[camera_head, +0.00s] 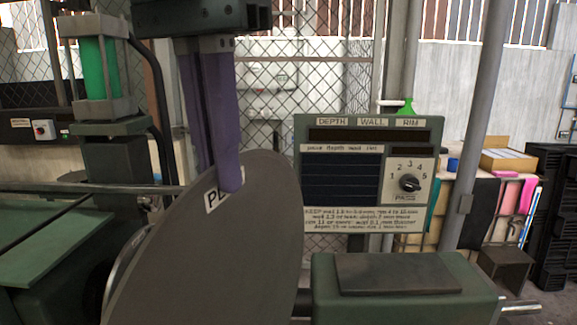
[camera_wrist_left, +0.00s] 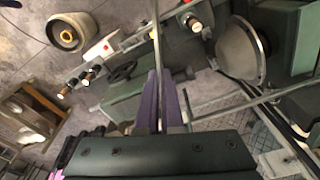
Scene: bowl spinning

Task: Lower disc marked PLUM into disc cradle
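The large grey disc (camera_head: 240,245) hangs tilted in the front middle of the head view. Its white label (camera_head: 212,200) shows only its first letters, "PL"; a finger covers the rest. My left gripper (camera_head: 228,188) has purple fingers closed on the disc's upper edge, one finger in front of its face. In the left wrist view the disc (camera_wrist_left: 156,40) appears edge-on as a thin strip between the fingers of my left gripper (camera_wrist_left: 161,95). I cannot pick out the disc cradle with certainty. My right gripper is not in view.
A green machine block (camera_head: 400,290) stands right of the disc, below a panel (camera_head: 365,175) with a dial and "DEPTH WALL RIM" labels. A green-topped surface (camera_head: 50,235) lies at left. In the left wrist view, a round metal plate (camera_wrist_left: 240,50) is at upper right.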

